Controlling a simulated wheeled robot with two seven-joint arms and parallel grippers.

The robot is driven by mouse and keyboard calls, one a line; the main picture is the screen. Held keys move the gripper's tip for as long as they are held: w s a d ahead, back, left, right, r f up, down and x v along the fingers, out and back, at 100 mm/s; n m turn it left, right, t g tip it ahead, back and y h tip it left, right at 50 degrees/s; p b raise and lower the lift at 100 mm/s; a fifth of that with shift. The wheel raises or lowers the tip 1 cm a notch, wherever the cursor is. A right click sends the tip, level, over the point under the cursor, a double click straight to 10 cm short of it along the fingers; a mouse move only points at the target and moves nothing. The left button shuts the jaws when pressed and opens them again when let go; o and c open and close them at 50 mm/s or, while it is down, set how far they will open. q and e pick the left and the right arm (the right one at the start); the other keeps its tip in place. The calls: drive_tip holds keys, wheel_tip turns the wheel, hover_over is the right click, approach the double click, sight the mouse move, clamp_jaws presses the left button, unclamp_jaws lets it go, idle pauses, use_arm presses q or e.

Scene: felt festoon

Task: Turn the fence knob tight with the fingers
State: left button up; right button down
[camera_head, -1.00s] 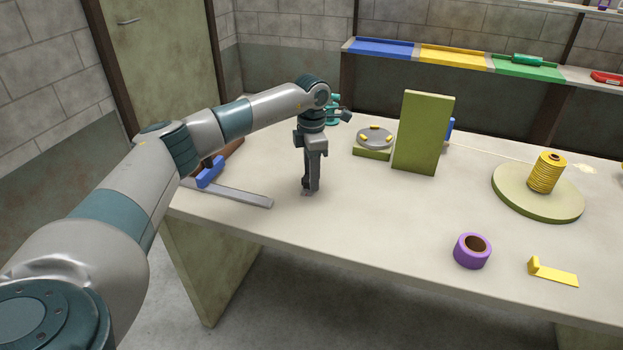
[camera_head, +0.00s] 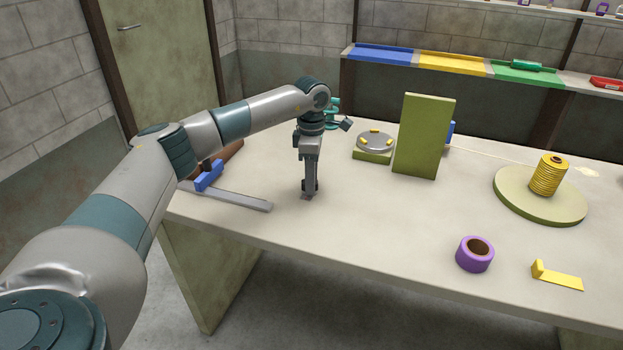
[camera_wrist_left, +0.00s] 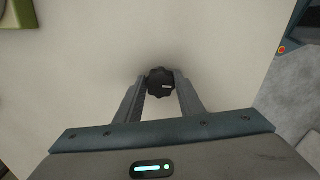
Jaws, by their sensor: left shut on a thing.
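The fence knob (camera_wrist_left: 160,83) is black and lobed, with a small light mark on it. In the left wrist view it sits between the fingertips of my left gripper (camera_wrist_left: 159,88), which is shut on it. In the head view my left gripper (camera_head: 310,190) points straight down at the table near its front left part, and the knob is mostly hidden behind the fingers. A grey metal bar (camera_head: 235,199) lies on the table to the left of the gripper, with a blue block (camera_head: 209,176) at its far end. My right gripper is not in view.
A green upright board (camera_head: 424,136) and a round grey plate with yellow pieces (camera_head: 375,142) stand behind and right. A purple tape roll (camera_head: 475,254), a yellow bracket (camera_head: 558,277) and a yellow spool (camera_head: 548,176) are farther right. The table front middle is clear.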

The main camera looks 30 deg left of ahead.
use_arm(q)
drive_tip(key=o, duration=1.1)
drive_tip(key=shift+r, duration=0.1)
drive_tip(key=shift+c, duration=0.2)
drive_tip(key=shift+r, duration=0.15)
drive_tip(key=shift+r, duration=0.25)
wheel_tip(320, 180, up, 17)
drive_tip(key=b, duration=0.2)
drive_tip(key=shift+f, duration=0.2)
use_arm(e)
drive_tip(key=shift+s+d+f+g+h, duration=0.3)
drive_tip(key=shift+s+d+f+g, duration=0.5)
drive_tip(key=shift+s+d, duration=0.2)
use_arm(q)
drive_tip(key=shift+f, duration=0.1)
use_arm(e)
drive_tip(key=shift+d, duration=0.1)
